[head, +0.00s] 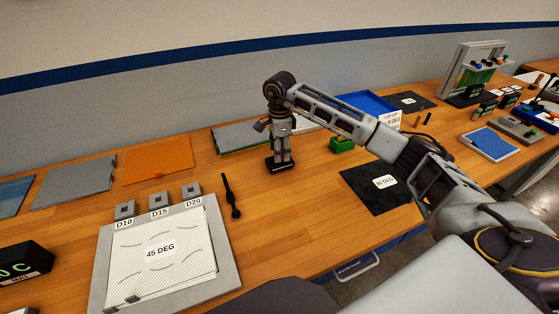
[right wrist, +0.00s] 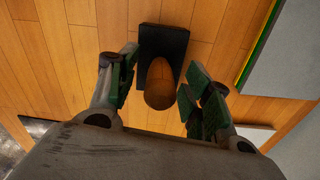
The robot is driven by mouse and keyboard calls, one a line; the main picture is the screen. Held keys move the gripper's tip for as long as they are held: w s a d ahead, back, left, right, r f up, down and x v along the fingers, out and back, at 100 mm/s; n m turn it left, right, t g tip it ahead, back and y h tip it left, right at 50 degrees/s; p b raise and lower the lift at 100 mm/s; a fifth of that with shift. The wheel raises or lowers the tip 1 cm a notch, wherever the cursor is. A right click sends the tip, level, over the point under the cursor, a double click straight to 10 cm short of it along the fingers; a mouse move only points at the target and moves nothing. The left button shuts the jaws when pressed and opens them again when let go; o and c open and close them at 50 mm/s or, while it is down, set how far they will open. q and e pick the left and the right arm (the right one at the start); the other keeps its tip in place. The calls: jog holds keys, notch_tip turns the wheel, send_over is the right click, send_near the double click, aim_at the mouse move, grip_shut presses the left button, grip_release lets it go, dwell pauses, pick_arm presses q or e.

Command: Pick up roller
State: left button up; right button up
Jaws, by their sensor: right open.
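The roller (right wrist: 160,88) shows in the right wrist view as a rounded brown, wood-like end seen from above, over a dark block (right wrist: 168,40) on the wooden table. My right gripper (right wrist: 158,92) is open and points down, with one finger on each side of the brown end; I cannot tell whether either finger touches it. In the head view my right gripper (head: 281,150) hides most of the roller, and the dark block (head: 271,168) shows below the fingers. My left gripper is not in view.
A grey tray with a white 45 DEG sheet (head: 160,249) lies at the front left. A slim black tool (head: 231,195) lies left of my right gripper. A green box (head: 342,146) and a black 90 DEG sheet (head: 365,196) are to its right. Flat panels lie behind.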

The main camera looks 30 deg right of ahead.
notch_tip(320, 180, down, 2)
jog(key=shift+f, duration=0.1)
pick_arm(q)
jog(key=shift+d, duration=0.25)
pick_arm(e)
grip_shut()
dwell(0.4)
